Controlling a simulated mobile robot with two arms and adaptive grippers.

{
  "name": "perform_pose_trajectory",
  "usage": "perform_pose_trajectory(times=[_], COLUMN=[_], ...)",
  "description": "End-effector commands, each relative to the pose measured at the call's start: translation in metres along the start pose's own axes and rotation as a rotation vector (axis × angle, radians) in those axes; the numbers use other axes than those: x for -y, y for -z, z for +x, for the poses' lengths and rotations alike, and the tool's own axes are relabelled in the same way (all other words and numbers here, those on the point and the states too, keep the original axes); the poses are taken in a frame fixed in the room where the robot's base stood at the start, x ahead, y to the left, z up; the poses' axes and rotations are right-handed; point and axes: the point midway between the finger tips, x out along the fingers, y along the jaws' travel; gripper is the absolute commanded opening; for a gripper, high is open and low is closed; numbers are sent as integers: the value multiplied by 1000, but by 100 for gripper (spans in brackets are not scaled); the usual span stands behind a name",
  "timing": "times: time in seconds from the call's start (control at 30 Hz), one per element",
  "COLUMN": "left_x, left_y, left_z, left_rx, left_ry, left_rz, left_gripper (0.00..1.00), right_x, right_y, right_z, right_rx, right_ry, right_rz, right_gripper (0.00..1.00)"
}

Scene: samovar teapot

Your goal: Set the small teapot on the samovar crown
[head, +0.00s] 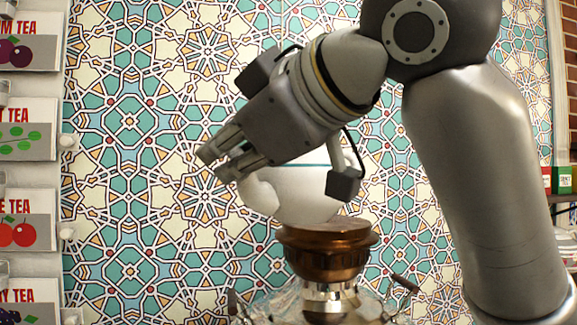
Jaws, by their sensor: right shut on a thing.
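The small teapot (308,205) is white with a thin teal line and shows in the middle of the head view. My right gripper (228,170) reaches in front of it from the upper right, shut on the teapot and hiding its top. The teapot's base is at the samovar crown (328,250), a copper-brown round top; I cannot tell whether they touch. The samovar's metal neck (328,296) and two side handles show at the bottom edge; its lower body is out of view. My left gripper is not in view.
A patterned tile wall (130,120) stands behind. Tea boxes with fruit pictures (28,230) line the left edge. Small red and green boxes (562,180) stand on a shelf at the right edge. My right arm fills the right side.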

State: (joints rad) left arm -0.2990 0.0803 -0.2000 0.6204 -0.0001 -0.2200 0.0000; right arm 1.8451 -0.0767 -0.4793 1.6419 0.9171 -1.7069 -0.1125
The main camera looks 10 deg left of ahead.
Motion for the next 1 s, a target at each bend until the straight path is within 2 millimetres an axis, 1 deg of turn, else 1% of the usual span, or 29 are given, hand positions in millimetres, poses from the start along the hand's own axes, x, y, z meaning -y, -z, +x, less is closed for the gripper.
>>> perform_pose_trajectory(times=[0.03, 0.1, 0.27, 0.53, 1.0], left_x=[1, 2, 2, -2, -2], left_y=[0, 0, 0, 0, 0], left_z=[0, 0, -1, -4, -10], left_rx=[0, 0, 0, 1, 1], left_ry=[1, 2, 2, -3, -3], left_rz=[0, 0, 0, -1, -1], left_gripper=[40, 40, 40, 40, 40], right_x=[4, 8, 10, -3, -28], right_y=[7, 11, 14, 4, -15], right_z=[-2, -2, -2, 6, 22], right_rx=[-12, -19, -24, -23, -22], right_ry=[5, 13, 19, 18, 18], right_rz=[-6, -8, -9, -7, -7], right_gripper=[0, 0, 0, 0, 0])
